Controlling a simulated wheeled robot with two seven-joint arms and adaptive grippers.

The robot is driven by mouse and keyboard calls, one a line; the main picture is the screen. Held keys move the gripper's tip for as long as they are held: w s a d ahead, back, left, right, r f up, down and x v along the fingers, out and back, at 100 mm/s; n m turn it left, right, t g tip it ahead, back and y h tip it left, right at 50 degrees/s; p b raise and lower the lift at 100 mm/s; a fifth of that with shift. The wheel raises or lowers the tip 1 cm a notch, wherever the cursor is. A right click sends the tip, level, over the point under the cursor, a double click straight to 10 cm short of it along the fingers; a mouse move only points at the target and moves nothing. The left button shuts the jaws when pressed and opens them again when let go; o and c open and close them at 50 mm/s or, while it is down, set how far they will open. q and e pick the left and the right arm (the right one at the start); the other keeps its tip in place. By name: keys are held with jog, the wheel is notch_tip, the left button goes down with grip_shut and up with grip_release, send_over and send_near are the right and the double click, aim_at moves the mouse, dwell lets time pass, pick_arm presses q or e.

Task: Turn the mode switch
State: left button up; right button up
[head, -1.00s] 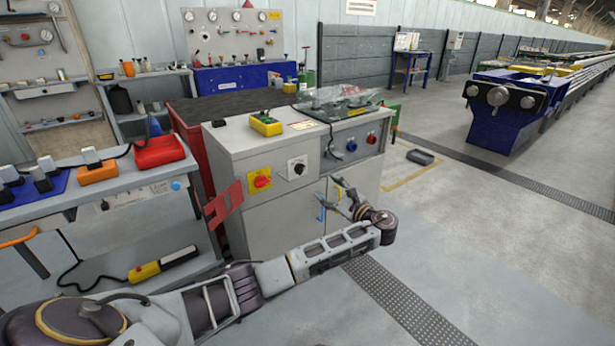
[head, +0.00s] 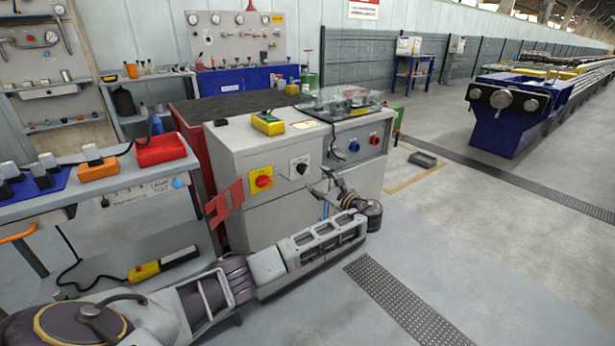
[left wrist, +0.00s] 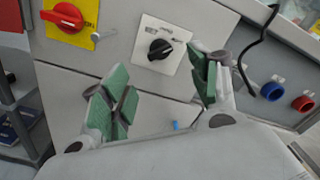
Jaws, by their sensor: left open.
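The mode switch (head: 300,168) is a black rotary knob on a white square plate on the front of the grey cabinet (head: 265,215). In the left wrist view the knob (left wrist: 160,49) lies ahead of the fingers, between them but nearer the right finger. My left gripper (head: 328,186) is in front of the cabinet, just below and right of the switch. In the left wrist view its green-padded fingers (left wrist: 163,95) are apart with nothing between them. It appears clear of the knob. My right gripper is not in view.
A red rotary switch on a yellow plate (head: 262,181) sits left of the mode switch. Blue and red knobs (head: 354,147) are on the panel to the right. A red bracket (head: 224,204) sticks out at the cabinet's left.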

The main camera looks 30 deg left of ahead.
aim_at(305, 170)
pick_arm(q)
jog(key=shift+b+x, duration=1.2)
jog(key=shift+x, duration=2.6)
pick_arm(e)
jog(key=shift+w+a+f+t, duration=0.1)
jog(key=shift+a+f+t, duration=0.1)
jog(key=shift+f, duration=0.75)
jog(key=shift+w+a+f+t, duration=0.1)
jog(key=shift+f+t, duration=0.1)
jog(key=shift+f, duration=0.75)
pick_arm(q)
jog(key=shift+c, duration=0.4)
jog(key=c, duration=1)
